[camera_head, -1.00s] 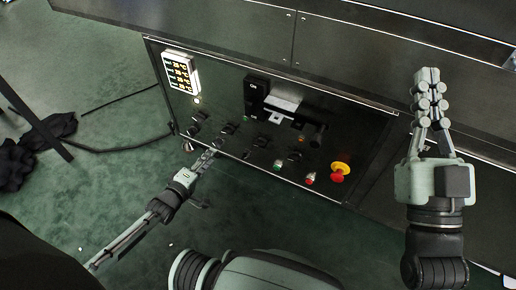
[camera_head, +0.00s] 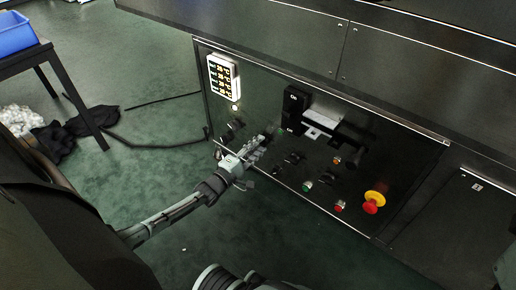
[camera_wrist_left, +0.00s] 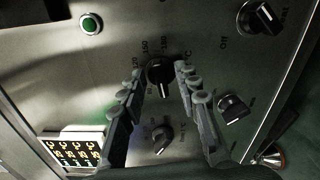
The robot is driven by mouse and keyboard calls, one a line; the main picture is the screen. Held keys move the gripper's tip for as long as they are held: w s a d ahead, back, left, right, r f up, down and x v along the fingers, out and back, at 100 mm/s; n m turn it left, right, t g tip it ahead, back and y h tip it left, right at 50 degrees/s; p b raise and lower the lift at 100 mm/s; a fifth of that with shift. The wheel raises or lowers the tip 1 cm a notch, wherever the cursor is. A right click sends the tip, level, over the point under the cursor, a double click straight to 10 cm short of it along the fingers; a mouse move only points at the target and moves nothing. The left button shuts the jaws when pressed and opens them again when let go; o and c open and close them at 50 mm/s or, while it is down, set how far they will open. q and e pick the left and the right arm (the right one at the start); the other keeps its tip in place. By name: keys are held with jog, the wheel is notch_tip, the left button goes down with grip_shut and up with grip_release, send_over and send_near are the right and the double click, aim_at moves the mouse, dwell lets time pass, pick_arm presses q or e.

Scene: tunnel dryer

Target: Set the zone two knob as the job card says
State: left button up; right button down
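The control panel (camera_head: 290,150) carries several black knobs. In the left wrist view a black knob (camera_wrist_left: 160,74) with a pale pointer line lies between my left gripper's (camera_wrist_left: 159,78) fingertips, its dial marked with numbers such as 120, 150 and 180. The fingers are apart, one on each side of it; I cannot tell whether they touch it. A second knob (camera_wrist_left: 162,138) shows between the fingers lower down. I cannot read which knob is zone two. In the head view my left gripper (camera_head: 258,148) covers part of the knob row. My right gripper is out of view.
A lit display (camera_head: 224,77) sits at the panel's upper left. A white card-like piece (camera_head: 320,121) is beside a black handle; its text is unreadable. A red and yellow emergency stop (camera_head: 374,202) and green button (camera_head: 307,186) are lower right. A table with a blue bin (camera_head: 15,35) stands left.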

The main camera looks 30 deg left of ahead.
pick_arm(q)
jog(key=shift+c, duration=0.6)
grip_shut()
jog(key=shift+m, duration=0.3)
